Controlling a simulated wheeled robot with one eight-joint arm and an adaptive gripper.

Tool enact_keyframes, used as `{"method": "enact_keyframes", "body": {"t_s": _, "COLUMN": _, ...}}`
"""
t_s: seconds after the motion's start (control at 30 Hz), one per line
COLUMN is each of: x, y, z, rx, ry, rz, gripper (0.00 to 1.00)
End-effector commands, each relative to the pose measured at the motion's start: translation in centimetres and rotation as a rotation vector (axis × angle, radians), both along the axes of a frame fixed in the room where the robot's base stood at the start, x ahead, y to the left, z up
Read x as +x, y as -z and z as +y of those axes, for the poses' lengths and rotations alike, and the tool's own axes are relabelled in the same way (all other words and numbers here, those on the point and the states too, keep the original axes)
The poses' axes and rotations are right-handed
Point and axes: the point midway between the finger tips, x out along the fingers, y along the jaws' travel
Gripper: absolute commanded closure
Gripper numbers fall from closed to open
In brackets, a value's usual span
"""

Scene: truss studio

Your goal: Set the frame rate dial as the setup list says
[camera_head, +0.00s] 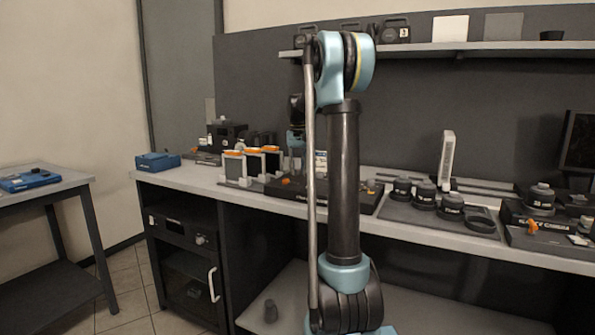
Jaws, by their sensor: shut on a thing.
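A long dark console (300,197) lies on the bench behind my arm, with an orange piece at its left and a small knob (371,186) at its right end. I cannot tell whether this knob is the frame rate dial. A small pale card with dark marks (321,160) stands behind the console, partly covered by my arm; its text is unreadable and I cannot tell if it is the setup list. My upright arm covers the middle of the view. A teal and dark wrist part of mine shows just left of it, above the console; my gripper's fingers cannot be made out.
Orange-topped cards (234,166) stand left of the console. Several dark lenses (424,194) sit on a mat to the right, near a white upright panel (447,158). A shelf (480,45) runs above. A side table (40,183) stands left, beyond open floor.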

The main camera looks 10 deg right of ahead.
Motion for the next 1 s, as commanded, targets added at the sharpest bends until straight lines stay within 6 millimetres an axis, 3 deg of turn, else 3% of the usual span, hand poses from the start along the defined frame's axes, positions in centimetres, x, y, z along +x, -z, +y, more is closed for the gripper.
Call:
{"method": "enact_keyframes", "body": {"t_s": 0.6, "x": 0.06, "y": -0.02, "z": 0.01, "rx": 0.0, "ry": -0.579, "rz": -0.001, "gripper": 0.97}}
{"method": "enact_keyframes", "body": {"t_s": 1.0, "x": 0.08, "y": -0.03, "z": -0.02, "rx": -0.001, "ry": -0.852, "rz": -0.001, "gripper": 0.97}}
